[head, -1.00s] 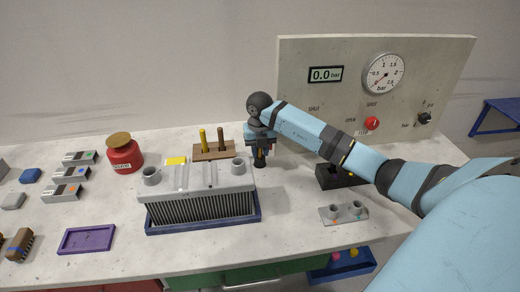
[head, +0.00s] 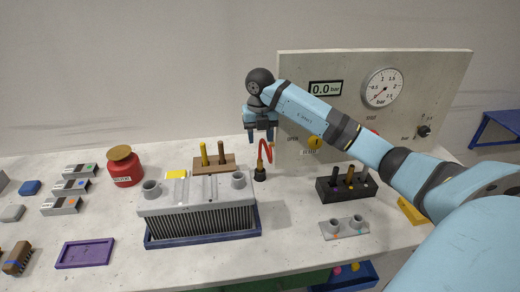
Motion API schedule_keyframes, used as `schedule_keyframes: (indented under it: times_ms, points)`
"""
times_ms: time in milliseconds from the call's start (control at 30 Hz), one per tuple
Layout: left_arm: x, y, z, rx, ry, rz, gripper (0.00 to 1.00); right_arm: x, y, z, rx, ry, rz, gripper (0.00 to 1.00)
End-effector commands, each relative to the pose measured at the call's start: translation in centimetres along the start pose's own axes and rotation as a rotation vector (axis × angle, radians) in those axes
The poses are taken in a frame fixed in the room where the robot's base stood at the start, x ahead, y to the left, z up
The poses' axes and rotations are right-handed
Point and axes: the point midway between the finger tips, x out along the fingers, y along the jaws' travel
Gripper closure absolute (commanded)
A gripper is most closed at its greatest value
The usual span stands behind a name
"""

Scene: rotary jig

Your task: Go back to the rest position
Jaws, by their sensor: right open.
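My right arm reaches in from the right side. My right gripper (head: 261,137) points down with its two fingers apart and nothing between them. It hangs in the air above and behind the grey finned unit (head: 200,208), just above a small black fitting (head: 260,174) with a red hose, and appears apart from it. My left gripper is not in view.
The pressure panel (head: 440,75) stands at the back right, its display reading 0.0 bar. A black block with tools (head: 346,188) and a grey plate with two cups (head: 344,228) lie right. A red jar (head: 125,166) and purple tray (head: 85,253) lie left.

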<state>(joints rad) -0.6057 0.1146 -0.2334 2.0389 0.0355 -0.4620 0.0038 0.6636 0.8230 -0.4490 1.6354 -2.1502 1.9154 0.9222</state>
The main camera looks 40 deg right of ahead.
Motion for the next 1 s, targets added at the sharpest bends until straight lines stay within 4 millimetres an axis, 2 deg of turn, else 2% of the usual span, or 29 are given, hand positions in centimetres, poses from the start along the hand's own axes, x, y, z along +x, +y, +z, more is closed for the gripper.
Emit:
schedule_keyframes:
  times_ms: [200,767,867,1000]
  points:
    - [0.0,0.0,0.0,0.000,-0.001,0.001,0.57,-1.5,0.0,0.0,-0.001,0.000,-0.001,0.54]
    - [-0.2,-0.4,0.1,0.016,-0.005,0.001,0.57,-1.7,0.0,0.0,-0.001,0.001,-0.001,0.54]
    - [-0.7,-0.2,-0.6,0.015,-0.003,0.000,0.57,-2.6,0.0,0.0,-0.001,0.000,0.000,0.54]
    - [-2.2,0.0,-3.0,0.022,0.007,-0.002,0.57,-5.6,0.0,0.0,-0.001,0.000,0.000,0.54]
